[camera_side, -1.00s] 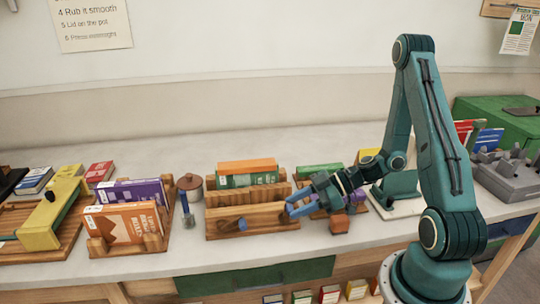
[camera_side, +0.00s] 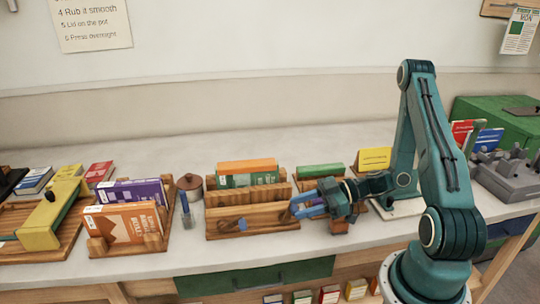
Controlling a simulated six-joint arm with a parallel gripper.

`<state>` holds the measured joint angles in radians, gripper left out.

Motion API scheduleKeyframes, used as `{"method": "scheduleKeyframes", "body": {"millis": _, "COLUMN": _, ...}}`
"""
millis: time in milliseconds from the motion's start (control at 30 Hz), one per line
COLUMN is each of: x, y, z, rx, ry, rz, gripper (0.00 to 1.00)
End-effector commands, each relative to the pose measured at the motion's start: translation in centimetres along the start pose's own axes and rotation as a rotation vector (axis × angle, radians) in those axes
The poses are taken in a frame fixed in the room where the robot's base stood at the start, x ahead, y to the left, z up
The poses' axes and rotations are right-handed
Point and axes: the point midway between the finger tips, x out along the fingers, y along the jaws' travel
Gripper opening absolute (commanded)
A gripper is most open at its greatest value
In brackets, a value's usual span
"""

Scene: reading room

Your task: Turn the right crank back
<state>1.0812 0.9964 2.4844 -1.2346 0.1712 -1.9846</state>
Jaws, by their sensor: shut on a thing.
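A wooden book press (camera_side: 225,214) stands on the bench at the middle. It holds an orange book (camera_side: 247,165) and a green one between its boards. The left crank (camera_side: 241,224) with a blue handle sits on its front, left of the middle. My blue-fingered gripper (camera_side: 294,210) is at the right end of the press front. It is shut on the right crank, which my fingers hide, so I cannot tell its angle.
A wooden rack with orange (camera_side: 125,224) and purple books (camera_side: 133,190) and a brown-lidded jar (camera_side: 190,185) stand to the left. A green book (camera_side: 319,171) and a reddish-brown block (camera_side: 339,224) are close to my gripper. The front bench strip is mostly clear.

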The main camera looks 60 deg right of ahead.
Motion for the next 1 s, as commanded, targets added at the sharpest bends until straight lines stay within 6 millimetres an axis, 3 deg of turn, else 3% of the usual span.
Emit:
{"method": "scheduleKeyframes", "body": {"millis": 33, "x": 0.3, "y": -0.9, "z": 0.1, "rx": 0.015, "ry": -0.002, "rz": -0.030, "gripper": 0.44}}
{"method": "scheduleKeyframes", "body": {"millis": 100, "x": 0.2, "y": -0.9, "z": 0.1, "rx": 0.015, "ry": -0.001, "rz": -0.028, "gripper": 0.53}}
{"method": "scheduleKeyframes", "body": {"millis": 700, "x": 0.1, "y": -0.5, "z": -0.1, "rx": 0.006, "ry": -0.002, "rz": -0.016, "gripper": 0.53}}
{"method": "scheduleKeyframes", "body": {"millis": 1000, "x": -0.3, "y": -0.4, "z": -1.2, "rx": 0.004, "ry": -0.002, "rz": -0.014, "gripper": 0.53}}
